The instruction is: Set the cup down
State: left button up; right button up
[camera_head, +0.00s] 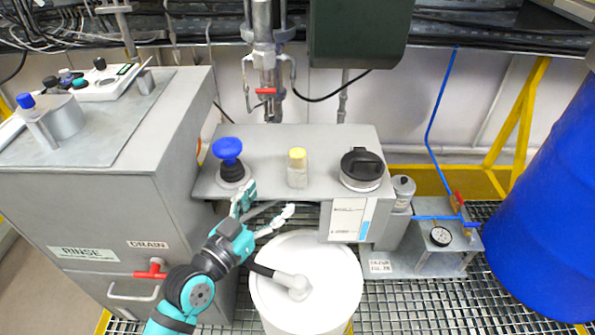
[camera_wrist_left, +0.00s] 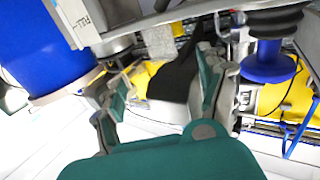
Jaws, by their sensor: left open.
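No plain open cup shows clearly. A round metal vessel with a black lid (camera_head: 361,168) stands upright at the right of the grey bench top and may be the cup. A small clear jar with a yellow cap (camera_head: 298,168) stands upright in the middle of the bench. My left gripper (camera_head: 267,202) is open at the bench's front edge, above the white drum and below the jar. Its two fingers stand apart in the left wrist view (camera_wrist_left: 160,75), with nothing gripped between them. My right gripper is not in view.
A blue mushroom knob (camera_head: 227,150) rises at the bench's left; it also shows in the wrist view (camera_wrist_left: 268,65). A white drum lid (camera_head: 330,262) lies below the gripper. A grey cabinet (camera_head: 100,205) is at left, a blue drum (camera_head: 550,200) at right. Pipework hangs behind the bench.

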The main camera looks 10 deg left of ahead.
aim_at(291, 174)
pick_arm(q)
jog(key=x, duration=0.7)
jog(key=shift+p, duration=0.3)
jog(key=shift+p+x, duration=0.4)
jog(key=shift+x, duration=2.4)
jog(key=shift+a+r, duration=0.15)
jog(key=shift+c, duration=0.2)
jog(key=c, duration=0.9)
